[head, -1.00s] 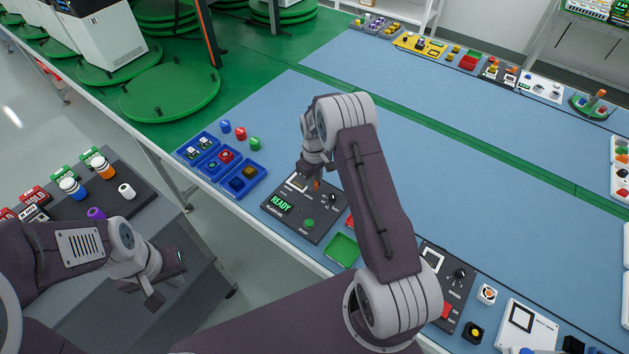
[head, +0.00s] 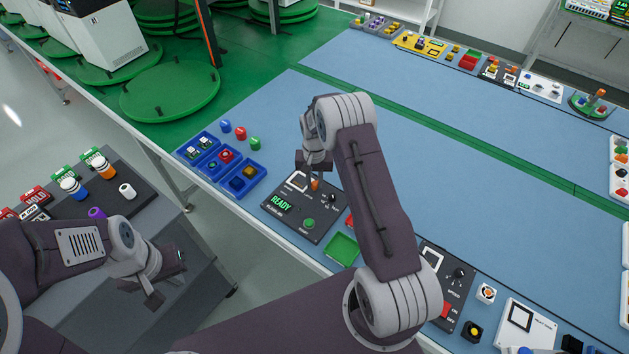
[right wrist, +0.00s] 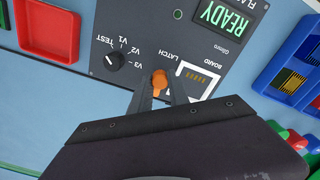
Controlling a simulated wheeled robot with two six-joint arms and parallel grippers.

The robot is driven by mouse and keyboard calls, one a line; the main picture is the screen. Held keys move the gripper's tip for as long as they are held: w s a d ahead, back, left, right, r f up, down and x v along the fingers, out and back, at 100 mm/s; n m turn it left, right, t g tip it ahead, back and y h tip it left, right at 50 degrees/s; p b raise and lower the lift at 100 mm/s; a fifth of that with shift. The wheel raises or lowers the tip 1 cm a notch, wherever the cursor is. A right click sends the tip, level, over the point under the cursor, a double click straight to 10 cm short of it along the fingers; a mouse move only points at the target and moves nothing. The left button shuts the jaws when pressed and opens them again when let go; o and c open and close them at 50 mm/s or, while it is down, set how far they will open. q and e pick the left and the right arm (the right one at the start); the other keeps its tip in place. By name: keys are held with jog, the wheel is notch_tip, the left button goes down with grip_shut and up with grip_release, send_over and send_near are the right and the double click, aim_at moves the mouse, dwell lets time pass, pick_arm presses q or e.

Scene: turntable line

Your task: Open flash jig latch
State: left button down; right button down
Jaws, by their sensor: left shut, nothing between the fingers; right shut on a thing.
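The flash jig (head: 290,223) is a dark panel on the blue bench, with a lit green READY display (head: 281,204), a green button (head: 309,223) and a board slot (right wrist: 205,78). Its orange latch lever (right wrist: 159,80) sits beside the slot, by the word LATCH; it also shows in the head view (head: 315,184). My right gripper (right wrist: 160,92) is shut on the latch lever, one finger on each side. My left gripper (head: 167,275) is shut and empty, low at the left, away from the jig.
A black selector knob (right wrist: 114,61) is close to the latch. Blue bins (head: 240,184) stand left of the jig; a green tray (head: 341,250) and a red tray (right wrist: 50,30) lie beside it.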

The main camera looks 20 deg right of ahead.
aim_at(315, 183)
jog(key=shift+m, duration=0.5)
dwell(0.3)
jog(key=c, duration=1.3)
grip_release()
jog(key=shift+o, duration=0.2)
jog(key=shift+r, duration=0.1)
notch_tip(315, 183, up, 9)
jog(key=shift+b, duration=0.35)
